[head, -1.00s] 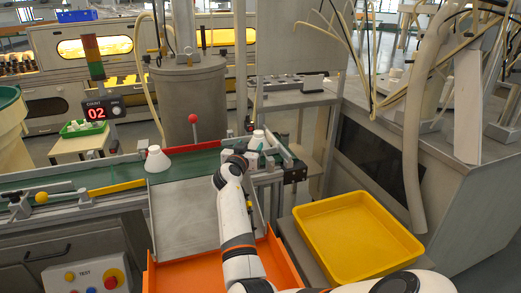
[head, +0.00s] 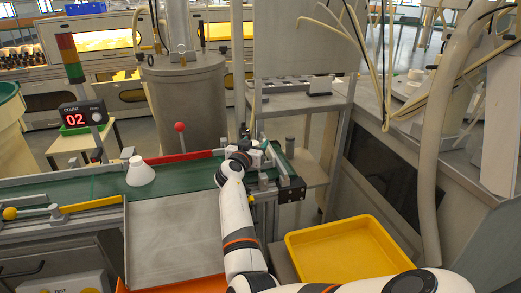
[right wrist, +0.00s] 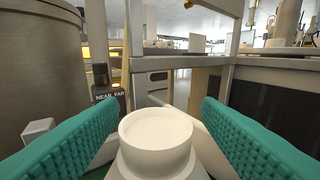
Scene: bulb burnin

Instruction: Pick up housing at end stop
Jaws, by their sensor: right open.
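A white housing (right wrist: 155,140) stands between the two teal fingers of my right gripper (right wrist: 160,140) in the right wrist view. The fingers are spread, with one on each side of it. In the head view, my right gripper (head: 256,153) is over the end of the green conveyor belt (head: 105,187), and it hides most of that housing. A second white housing (head: 140,174) stands upright on the belt to the left. My left gripper is not in view.
A yellow tray (head: 345,252) lies at the right. A grey sloping plate (head: 172,235) is in front of the belt. A red-knobbed post (head: 180,128) stands behind the belt. A counter (head: 83,114) reads 02.

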